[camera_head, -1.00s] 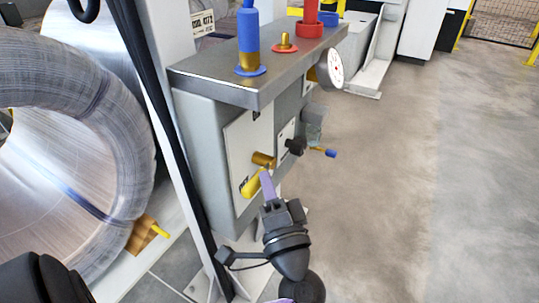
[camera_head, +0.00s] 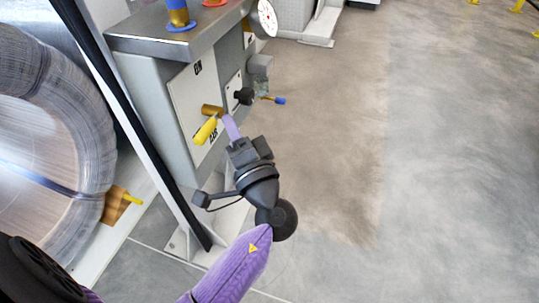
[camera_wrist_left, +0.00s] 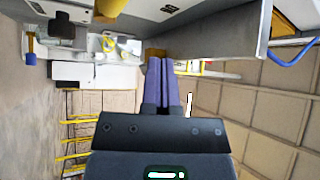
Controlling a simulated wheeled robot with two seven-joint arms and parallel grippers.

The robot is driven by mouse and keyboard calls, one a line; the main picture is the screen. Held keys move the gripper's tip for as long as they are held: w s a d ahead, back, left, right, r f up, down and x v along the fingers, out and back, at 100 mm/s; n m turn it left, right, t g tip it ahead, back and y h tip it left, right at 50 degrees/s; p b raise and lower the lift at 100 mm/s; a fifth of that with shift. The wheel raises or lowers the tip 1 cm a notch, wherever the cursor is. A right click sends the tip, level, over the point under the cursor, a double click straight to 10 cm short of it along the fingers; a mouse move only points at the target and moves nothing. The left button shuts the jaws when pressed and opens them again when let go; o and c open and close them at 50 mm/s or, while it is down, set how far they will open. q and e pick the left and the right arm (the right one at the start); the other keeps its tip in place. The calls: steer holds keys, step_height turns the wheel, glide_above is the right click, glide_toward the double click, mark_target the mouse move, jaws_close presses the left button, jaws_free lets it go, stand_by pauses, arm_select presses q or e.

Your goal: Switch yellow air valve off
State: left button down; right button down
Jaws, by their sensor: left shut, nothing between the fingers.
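The yellow air valve handle (camera_head: 206,131) is on the side plate of the grey cabinet, mounted on a brass stem (camera_head: 211,110). It points down and slightly left, towards the lower part of the plate, beside the OFF lettering (camera_head: 213,137). The ON mark (camera_head: 198,67) is higher up. My right gripper is not in view.
A black knob (camera_head: 244,96) and a small blue-tipped lever (camera_head: 279,101) stick out to the right of the valve. A gauge (camera_head: 267,17) hangs above. A large wire coil (camera_head: 60,150) and a dark post stand left.

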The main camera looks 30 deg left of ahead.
arm_select(q)
steer(key=w+d+f, duration=0.2)
steer(key=d+f, duration=0.2)
steer(key=f, duration=0.2)
steer(key=shift+d+f+b, duration=0.2)
steer(key=shift+d+b, duration=0.15)
steer(key=shift+b, duration=0.1)
steer(key=shift+s, duration=0.1)
